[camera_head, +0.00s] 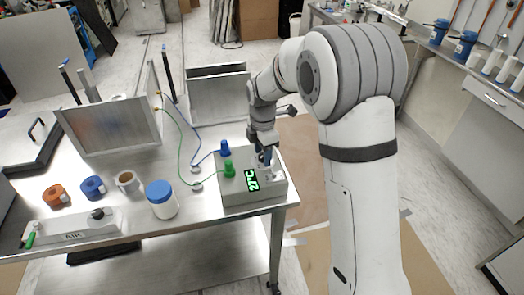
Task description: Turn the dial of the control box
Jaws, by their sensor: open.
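The control box (237,192) is a grey box at the right front corner of the metal table. Its display (252,180) shows green characters that look like 27°C. A green plug (229,168) and a blue plug (225,148) stand on its left side, with cables running left. My gripper (265,160) points down at the right part of the box top, just above or around the place beside the display. The dial is hidden behind my gripper. I cannot tell whether the fingers touch it. The jaws are small in view and look apart.
A white jar with blue lid (161,199), a cup (127,181), blue tape (93,188) and orange tape (57,195) stand left of the box. An AIR panel (72,229) lies at the front left. Metal panels (112,124) stand behind. My arm covers the right middle.

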